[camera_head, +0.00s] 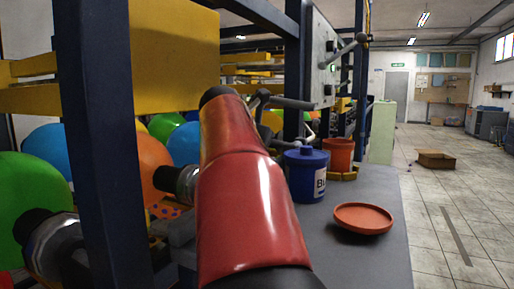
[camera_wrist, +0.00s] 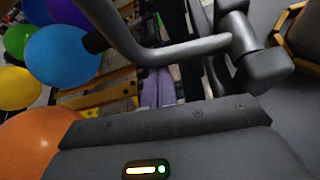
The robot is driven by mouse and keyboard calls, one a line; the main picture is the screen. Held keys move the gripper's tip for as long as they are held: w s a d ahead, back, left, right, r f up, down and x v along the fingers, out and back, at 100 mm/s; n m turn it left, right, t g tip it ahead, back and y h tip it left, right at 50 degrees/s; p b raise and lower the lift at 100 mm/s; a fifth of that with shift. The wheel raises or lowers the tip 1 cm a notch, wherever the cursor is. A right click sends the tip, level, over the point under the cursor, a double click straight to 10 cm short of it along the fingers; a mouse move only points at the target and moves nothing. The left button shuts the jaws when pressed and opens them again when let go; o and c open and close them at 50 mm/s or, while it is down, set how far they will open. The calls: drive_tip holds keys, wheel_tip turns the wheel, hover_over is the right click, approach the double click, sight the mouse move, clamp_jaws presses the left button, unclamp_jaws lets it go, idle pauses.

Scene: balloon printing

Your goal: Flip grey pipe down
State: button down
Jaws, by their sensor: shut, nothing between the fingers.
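The grey pipe (camera_wrist: 175,54) is a bent bar crossing the upper part of the wrist view, with a thick block-like joint at its right end. It seems to show in the head view as grey bars (camera_head: 288,103) just right of my red arm. My gripper (camera_wrist: 158,88) is close by the pipe; its dark body fills the bottom of the wrist view and its jaws are shut and empty. Whether it touches the pipe I cannot tell. In the head view my arm hides the gripper.
A blue tub (camera_head: 306,175), an orange cup (camera_head: 339,154) and a round orange dish (camera_head: 363,218) stand on the grey table (camera_head: 385,265). Balloons (camera_head: 155,165) and a dark blue post (camera_head: 92,130) are at left. A grey panel (camera_head: 322,62) with a lever is behind. Open floor lies right.

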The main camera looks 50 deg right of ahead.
drive_tip(key=shift+r+m+t, duration=0.2)
drive_tip(key=shift+m+t, duration=0.1)
drive_tip(key=shift+t, duration=0.1)
drive_tip(key=shift+r, duration=0.15)
drive_tip(key=s+r+m+t+b, duration=0.1)
drive_tip(key=r+m+t, duration=0.1)
drive_tip(key=s+d+r+m+t+b, duration=0.1)
drive_tip(key=s+r+m+t, duration=0.1)
drive_tip(key=m, duration=0.1)
drive_tip(key=s+r+m+t+b, duration=0.2)
drive_tip(key=r, duration=0.1)
drive_tip(key=shift+s+d+m+t, duration=0.2)
drive_tip(key=shift+d+m+t, duration=0.05)
drive_tip(key=shift+m+t, duration=0.15)
drive_tip(key=shift+s+d+r, duration=0.2)
drive_tip(key=shift+s, duration=0.35)
drive_tip(key=shift+s+d+r, duration=0.15)
drive_tip(key=shift+s, duration=0.45)
